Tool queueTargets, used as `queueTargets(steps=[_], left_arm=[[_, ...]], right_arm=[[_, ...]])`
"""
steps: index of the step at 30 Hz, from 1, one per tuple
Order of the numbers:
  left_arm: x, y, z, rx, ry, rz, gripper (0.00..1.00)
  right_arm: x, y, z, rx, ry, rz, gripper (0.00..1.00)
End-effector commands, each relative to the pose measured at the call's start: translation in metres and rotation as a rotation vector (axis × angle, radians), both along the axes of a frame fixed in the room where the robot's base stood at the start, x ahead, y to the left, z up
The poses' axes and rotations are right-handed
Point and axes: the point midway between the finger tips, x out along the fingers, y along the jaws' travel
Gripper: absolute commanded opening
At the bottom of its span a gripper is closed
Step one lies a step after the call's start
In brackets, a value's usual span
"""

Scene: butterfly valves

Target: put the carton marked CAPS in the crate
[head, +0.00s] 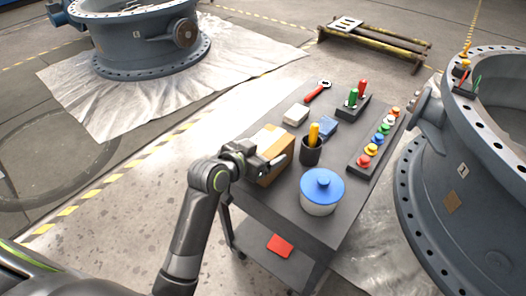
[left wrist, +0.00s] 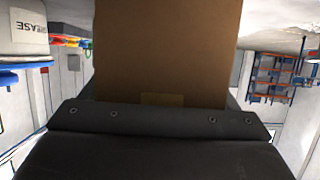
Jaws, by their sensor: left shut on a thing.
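A brown cardboard carton (head: 272,141) is at the left edge of the grey cart's top in the head view. My left gripper (head: 270,163) is shut on it from the near left side. The carton (left wrist: 165,50) fills the upper middle of the left wrist view, between the dark jaws; no CAPS marking is legible on it. I cannot tell whether the carton rests on the cart or is slightly above it. I see no crate in either view. My right gripper is out of view.
The grey cart (head: 282,204) carries a blue-lidded pot (head: 321,191), marked GREASE in the left wrist view (left wrist: 25,33), a dark cup (head: 311,152), a white block (head: 296,115) and a rack of coloured knobs (head: 366,157). A large valve body (head: 455,190) stands right.

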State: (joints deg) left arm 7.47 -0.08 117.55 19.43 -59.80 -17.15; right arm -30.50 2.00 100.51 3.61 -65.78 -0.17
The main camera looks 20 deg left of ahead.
Motion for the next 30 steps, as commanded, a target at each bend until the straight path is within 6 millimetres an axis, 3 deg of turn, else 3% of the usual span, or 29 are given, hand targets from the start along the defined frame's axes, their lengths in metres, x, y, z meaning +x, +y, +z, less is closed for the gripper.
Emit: queueTargets(steps=[7, 8, 12, 21, 30], left_arm=[[0.0, 0.0, -0.001, -0.001, -0.004, 0.0, 0.42], [0.0, 0.0, -0.003, 0.0, 0.0, 0.0, 0.84], [0.0, 0.0, -0.002, 0.0, 0.0, 0.0, 1.0], [-0.001, 0.001, 0.002, 0.001, -0.001, 0.001, 1.0], [-0.046, 0.018, 0.023, 0.002, -0.001, 0.001, 1.0]], right_arm=[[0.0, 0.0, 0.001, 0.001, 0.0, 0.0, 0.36], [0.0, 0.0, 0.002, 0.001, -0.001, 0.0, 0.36], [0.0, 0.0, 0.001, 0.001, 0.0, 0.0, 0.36], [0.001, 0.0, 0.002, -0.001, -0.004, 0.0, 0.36], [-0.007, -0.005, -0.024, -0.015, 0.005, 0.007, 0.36]])
